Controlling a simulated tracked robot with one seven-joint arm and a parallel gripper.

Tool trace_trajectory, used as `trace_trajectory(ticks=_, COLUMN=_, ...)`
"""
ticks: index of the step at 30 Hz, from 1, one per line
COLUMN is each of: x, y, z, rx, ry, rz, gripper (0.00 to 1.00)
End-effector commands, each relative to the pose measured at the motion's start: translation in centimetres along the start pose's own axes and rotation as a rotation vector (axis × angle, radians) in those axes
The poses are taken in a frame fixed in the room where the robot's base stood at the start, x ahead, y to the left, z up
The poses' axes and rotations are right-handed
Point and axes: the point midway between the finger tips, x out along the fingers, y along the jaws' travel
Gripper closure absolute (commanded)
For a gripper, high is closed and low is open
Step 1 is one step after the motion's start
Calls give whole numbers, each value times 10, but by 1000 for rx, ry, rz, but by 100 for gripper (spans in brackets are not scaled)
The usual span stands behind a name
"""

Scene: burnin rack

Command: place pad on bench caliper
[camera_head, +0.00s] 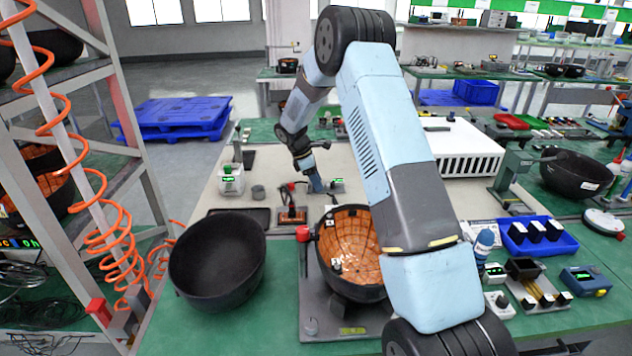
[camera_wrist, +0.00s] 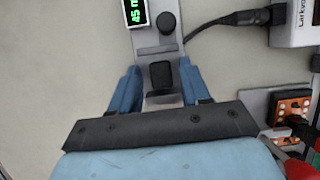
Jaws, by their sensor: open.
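The bench caliper (camera_wrist: 156,101) is a narrow grey metal piece with a green-digit display (camera_wrist: 136,11) and a round black knob (camera_wrist: 166,22). In the head view, its green display (camera_head: 337,182) shows on the pale mat beside my gripper. The pad appears to be the small black block (camera_wrist: 160,77) on the caliper's grey bed, just below a grey crosspiece. My gripper (camera_wrist: 159,72) is open, one blue finger on each side of the block, with gaps visible. In the head view my gripper (camera_head: 314,184) points down; the block is not distinguishable there.
A blue tray (camera_head: 570,246) with several black blocks stands at right. A dark bowl (camera_head: 217,262) and an orange-lined bowl (camera_head: 350,251) stand in front. A cable (camera_wrist: 222,19) and white box (camera_wrist: 296,22) lie right of the caliper in the wrist view. The pale mat (camera_head: 280,163) has free room.

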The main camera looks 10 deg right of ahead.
Motion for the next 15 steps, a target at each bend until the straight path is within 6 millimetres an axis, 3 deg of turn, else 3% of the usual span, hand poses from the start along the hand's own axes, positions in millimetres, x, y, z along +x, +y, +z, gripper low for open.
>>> trace_trajectory(ticks=5, x=-19, y=1, z=4, rx=0, ry=1, rz=4, gripper=53)
trace_trajectory(ticks=15, x=-85, y=0, z=4, rx=0, ry=1, rz=4, gripper=53)
